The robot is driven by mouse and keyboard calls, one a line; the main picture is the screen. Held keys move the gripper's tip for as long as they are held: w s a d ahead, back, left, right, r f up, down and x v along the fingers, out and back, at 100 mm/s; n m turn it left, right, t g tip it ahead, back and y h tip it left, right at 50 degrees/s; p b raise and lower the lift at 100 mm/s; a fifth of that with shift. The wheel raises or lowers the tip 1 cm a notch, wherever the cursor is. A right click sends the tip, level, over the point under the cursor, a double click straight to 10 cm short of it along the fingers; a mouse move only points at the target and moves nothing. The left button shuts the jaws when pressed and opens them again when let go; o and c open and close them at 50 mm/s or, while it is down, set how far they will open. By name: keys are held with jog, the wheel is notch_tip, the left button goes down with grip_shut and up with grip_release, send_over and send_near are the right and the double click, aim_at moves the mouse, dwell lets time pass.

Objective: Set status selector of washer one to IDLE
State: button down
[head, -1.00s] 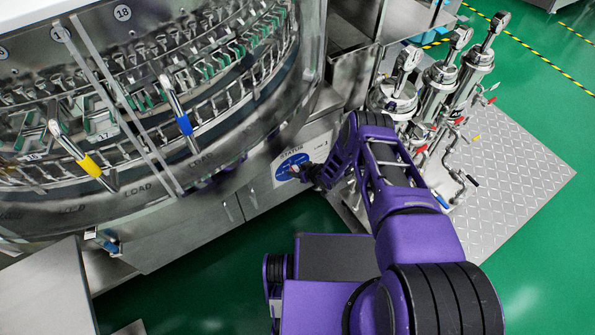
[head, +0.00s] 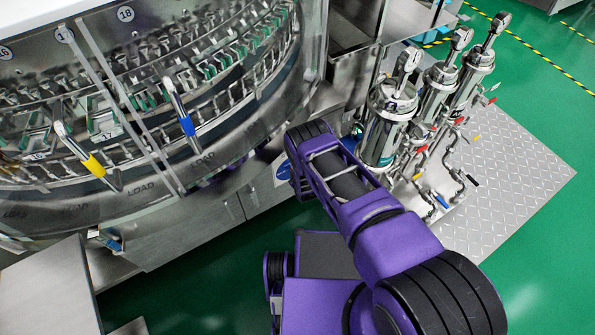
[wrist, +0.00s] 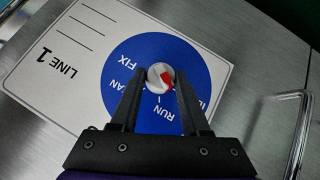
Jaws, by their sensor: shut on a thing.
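The status selector's small round knob (wrist: 154,70) is pale with a red mark on it, in the middle of a blue dial (wrist: 125,62) in the wrist view. My gripper (wrist: 161,76) is shut on the knob, one finger on each side. RUN is printed below the knob, FIX above left, a word ending in AN at left. A partly covered word starting with I is at the right finger. The red mark is on the knob's right side; I cannot tell which label it points to. In the head view the dial (head: 283,171) is partly visible and my arm hides the gripper.
The dial is on a white LINE 1 plate (wrist: 45,78) on the metal panel. A bar handle (wrist: 298,135) stands out at right. Metal cylinders with gauges (head: 388,125) stand close to the right of my arm. Green floor (head: 190,275) is open at front left.

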jog(key=shift+s+a+f+n+t+h, duration=0.15)
jog(key=shift+s+a+n+t+h, duration=0.1)
jog(key=shift+n+t+h, duration=1.05)
jog(key=shift+t+h, duration=0.2)
jog(key=shift+t, duration=0.1)
jog(key=shift+f, duration=0.1)
jog(key=shift+c, duration=1.9)
grip_release()
